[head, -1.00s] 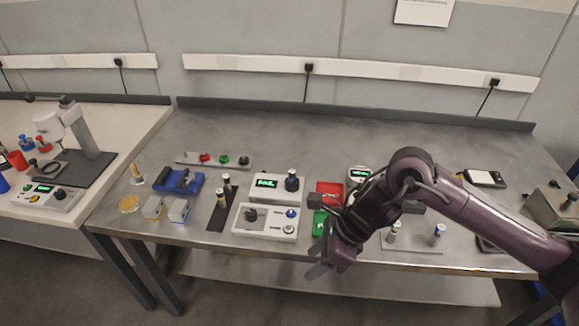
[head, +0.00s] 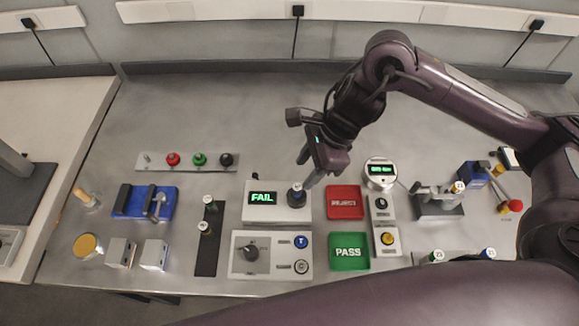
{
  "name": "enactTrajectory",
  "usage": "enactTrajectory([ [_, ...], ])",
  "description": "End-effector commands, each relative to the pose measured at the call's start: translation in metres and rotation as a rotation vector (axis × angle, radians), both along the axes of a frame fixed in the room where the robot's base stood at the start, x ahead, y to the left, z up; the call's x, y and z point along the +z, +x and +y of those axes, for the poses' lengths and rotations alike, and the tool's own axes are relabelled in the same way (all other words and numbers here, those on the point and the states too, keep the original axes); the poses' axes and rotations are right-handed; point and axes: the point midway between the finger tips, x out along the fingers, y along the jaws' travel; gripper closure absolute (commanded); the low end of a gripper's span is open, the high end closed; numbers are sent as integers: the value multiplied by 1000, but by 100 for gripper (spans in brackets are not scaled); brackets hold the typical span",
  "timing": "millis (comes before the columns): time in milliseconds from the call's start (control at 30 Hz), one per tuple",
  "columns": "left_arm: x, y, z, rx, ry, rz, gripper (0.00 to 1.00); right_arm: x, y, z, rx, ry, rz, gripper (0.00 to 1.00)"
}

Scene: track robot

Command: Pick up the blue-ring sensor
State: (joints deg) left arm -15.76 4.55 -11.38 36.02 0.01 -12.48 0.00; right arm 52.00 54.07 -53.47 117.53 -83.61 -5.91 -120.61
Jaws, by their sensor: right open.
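My right gripper (head: 305,173) is open and empty. Its fingers point down and left, just above and beside a dark sensor (head: 297,194) standing upright in the grey tester (head: 262,212), whose green display reads FAIL. That sensor's top looks pale with a bluish ring, but it is small in the picture. Another small sensor with a blue top (head: 490,253) stands at the front right beside one with a green top (head: 437,256). I cannot tell contact between the fingers and the sensor in the tester. My left gripper is not in view.
A red REJECT tray (head: 345,216) and a green PASS tray (head: 349,265) lie right of the tester. A control box (head: 244,270) stands in front. A black strip (head: 208,264) with two sensors and a blue fixture (head: 128,202) are left. The table's back is clear.

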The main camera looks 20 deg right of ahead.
Motion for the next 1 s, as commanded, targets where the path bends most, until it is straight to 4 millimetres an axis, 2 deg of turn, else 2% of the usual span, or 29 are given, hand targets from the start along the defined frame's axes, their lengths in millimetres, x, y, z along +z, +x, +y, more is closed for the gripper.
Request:
enactTrajectory([
  [33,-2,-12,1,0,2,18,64,-3,-1,1,2,0,3,55],
  [100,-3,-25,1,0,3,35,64,-9,-1,4,5,1,3,55],
  [267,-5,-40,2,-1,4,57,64,-24,0,9,3,1,4,55],
  [467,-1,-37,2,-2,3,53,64,-43,-1,11,-1,2,8,55],
  [533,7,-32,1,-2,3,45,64,-53,-1,11,-1,0,8,55],
  [700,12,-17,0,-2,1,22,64,-72,1,19,1,-1,2,55],
  [967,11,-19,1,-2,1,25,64,-76,2,20,1,-1,0,55],
  [1000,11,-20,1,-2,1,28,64,-76,2,20,1,-1,0,58],
])
